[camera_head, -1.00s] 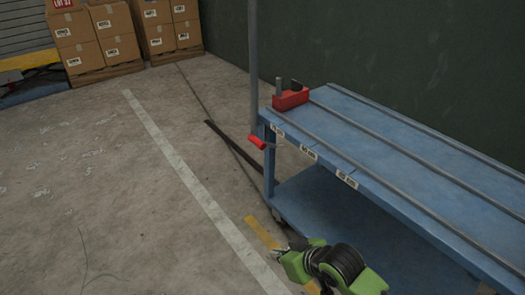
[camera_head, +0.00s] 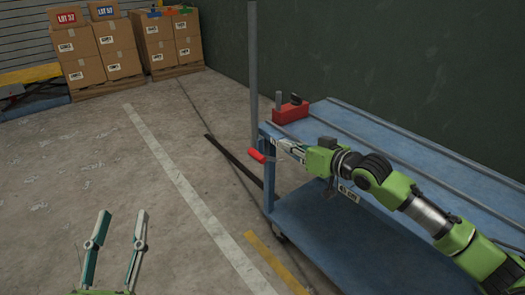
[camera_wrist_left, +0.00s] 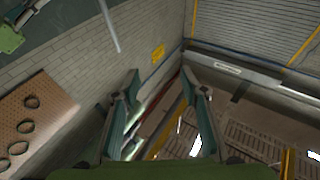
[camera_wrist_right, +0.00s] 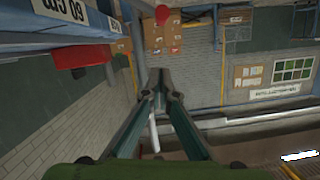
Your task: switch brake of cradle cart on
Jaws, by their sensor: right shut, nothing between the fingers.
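The blue cradle cart (camera_head: 320,228) stands at the right in the head view.
Stacked cartons (camera_head: 95,50) on pallets stand at the back left.

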